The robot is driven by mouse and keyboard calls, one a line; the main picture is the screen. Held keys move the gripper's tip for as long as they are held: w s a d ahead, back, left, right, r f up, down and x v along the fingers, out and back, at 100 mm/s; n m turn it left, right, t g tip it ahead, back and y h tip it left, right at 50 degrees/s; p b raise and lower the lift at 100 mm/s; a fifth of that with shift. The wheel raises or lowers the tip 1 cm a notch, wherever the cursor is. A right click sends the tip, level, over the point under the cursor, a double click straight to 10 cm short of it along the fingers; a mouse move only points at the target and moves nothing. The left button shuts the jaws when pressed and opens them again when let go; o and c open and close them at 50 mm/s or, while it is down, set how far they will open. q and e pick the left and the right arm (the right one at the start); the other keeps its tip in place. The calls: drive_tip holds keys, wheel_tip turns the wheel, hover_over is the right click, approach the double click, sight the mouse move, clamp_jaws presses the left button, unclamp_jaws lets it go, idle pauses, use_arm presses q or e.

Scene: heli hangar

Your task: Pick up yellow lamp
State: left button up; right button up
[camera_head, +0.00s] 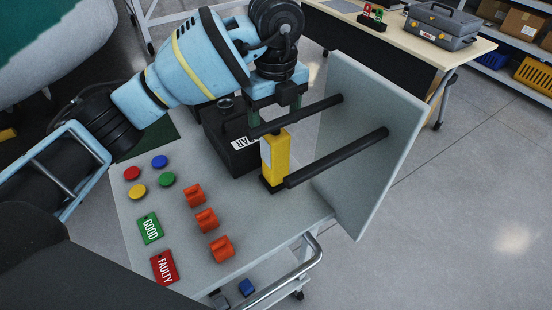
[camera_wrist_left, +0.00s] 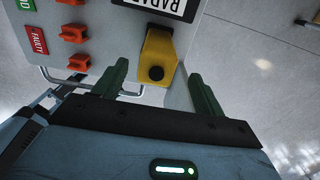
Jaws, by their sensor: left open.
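The yellow lamp (camera_head: 280,150) stands upright on a dark base on the grey cart top, with a pale panel on its side. In the left wrist view the lamp (camera_wrist_left: 158,48) shows from above, with a dark round spot on its near end. My left gripper (camera_head: 275,114) is above the lamp, pointing down. Its green fingers are open, one to each side of the lamp in the left wrist view (camera_wrist_left: 160,72), and do not appear to touch it. My right gripper is not in view.
A grey upright panel (camera_head: 375,140) with two black bars (camera_head: 335,158) stands right beside the lamp. A black box (camera_head: 228,140) is behind it. Orange switches (camera_head: 207,219), coloured buttons (camera_head: 160,162) and GOOD (camera_head: 150,229) and FAULTY (camera_head: 164,268) labels lie left and in front.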

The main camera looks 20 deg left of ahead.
sight(275, 150)
use_arm(q)
drive_tip(key=shift+w+f, duration=0.1)
drive_tip(key=shift+f, duration=0.5)
drive_tip(key=shift+s+d+f, duration=0.1)
drive_tip(key=shift+s+f, duration=0.1)
drive_tip(key=shift+f, duration=1.1)
drive_tip(key=shift+s+f, duration=0.15)
drive_tip(key=shift+f, duration=1.1)
clamp_jaws()
